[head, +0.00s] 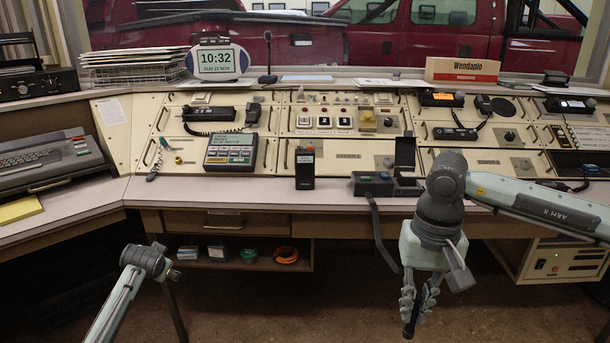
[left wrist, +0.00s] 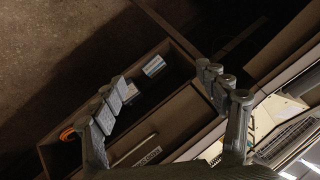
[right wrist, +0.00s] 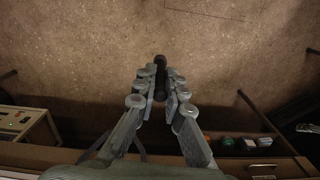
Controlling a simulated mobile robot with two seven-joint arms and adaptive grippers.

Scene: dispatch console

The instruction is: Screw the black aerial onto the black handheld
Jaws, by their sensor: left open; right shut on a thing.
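The black handheld (head: 305,168) stands upright at the front of the desk, in the middle of the head view.
A dark grey unit (head: 373,184) with a cable hanging over the desk edge sits right of the handheld. A keypad box (head: 230,150) stands to its left. A shelf (head: 230,263) with small boxes and orange cable is below the desk. Desk space beside the handheld is clear.

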